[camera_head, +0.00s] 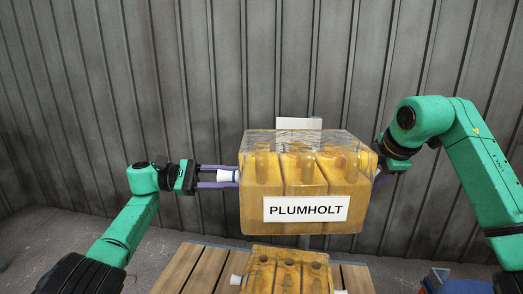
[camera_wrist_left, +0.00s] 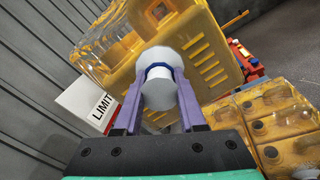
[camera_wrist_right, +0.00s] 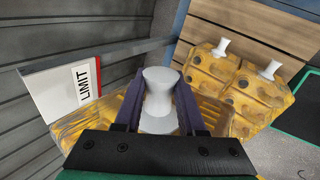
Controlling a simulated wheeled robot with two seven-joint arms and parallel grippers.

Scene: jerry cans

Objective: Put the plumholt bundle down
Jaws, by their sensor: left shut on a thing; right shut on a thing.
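The plumholt bundle (camera_head: 300,188) is a wrapped block of yellow jerry cans with a white PLUMHOLT label (camera_head: 306,208). It hangs in the air between my arms in the head view. My left gripper (camera_head: 232,176) is shut on a white handle (camera_wrist_left: 159,85) on the bundle's left side. My right gripper (camera_head: 378,176) is at the bundle's right side, mostly hidden in the head view. The right wrist view shows its fingers shut on another white handle (camera_wrist_right: 159,100).
Another yellow jerry-can bundle (camera_head: 288,272) with white side handles stands below on wooden slats (camera_head: 195,268). A white LIMIT sign (camera_wrist_right: 75,85) on a post stands behind the held bundle. Blue and red objects (camera_head: 455,281) lie at the lower right. A corrugated wall closes the back.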

